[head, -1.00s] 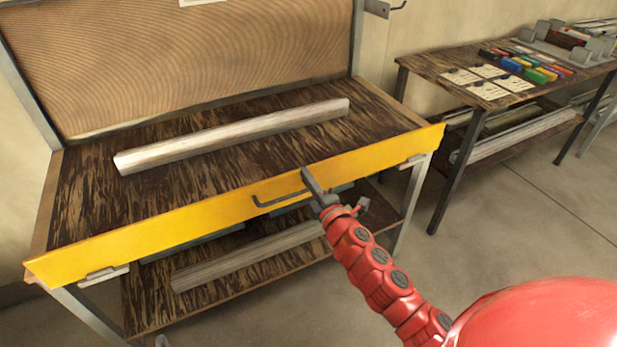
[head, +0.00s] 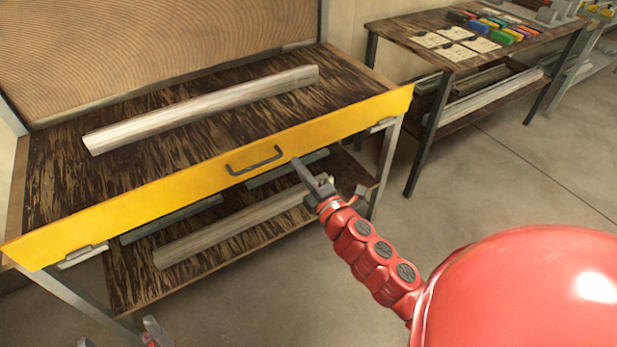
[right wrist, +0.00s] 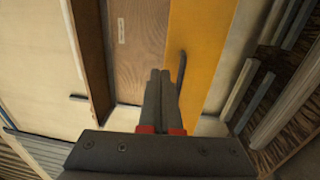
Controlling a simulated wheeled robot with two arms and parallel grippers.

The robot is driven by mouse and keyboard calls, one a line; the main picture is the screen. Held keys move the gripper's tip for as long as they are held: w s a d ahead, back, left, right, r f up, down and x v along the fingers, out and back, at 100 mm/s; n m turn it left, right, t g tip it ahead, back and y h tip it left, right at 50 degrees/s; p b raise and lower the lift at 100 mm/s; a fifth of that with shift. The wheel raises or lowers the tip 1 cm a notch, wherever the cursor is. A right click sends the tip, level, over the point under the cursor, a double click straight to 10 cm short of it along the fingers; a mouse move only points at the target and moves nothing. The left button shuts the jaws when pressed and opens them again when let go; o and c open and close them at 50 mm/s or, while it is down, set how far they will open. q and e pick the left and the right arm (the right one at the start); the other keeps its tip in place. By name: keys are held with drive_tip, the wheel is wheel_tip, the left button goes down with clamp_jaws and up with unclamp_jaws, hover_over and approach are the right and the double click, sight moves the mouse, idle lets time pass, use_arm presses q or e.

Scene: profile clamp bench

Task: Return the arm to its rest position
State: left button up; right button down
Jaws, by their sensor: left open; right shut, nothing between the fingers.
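My right gripper (head: 308,177) is shut and empty, in front of the bench's yellow drawer front. It is right of and below the dark drawer handle (head: 255,166), with a gap between them in the head view. In the right wrist view its two fingers (right wrist: 158,78) lie together, and the handle (right wrist: 181,72) shows just to their right. My red right arm comes in from the lower right. My left gripper (head: 117,338) shows only in part at the bottom left edge, its fingers apart and nothing seen between them.
The drawer's yellow front (head: 200,187) spans the workbench. A pale profile bar (head: 205,106) lies on top, and another (head: 230,228) lies on the lower shelf. A second table (head: 400,30) with cards and coloured blocks stands at the right. Open floor (head: 480,190) lies between.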

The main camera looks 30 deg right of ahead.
drive_tip(key=shift+s+d, duration=0.15)
drive_tip(key=shift+s, duration=1.8)
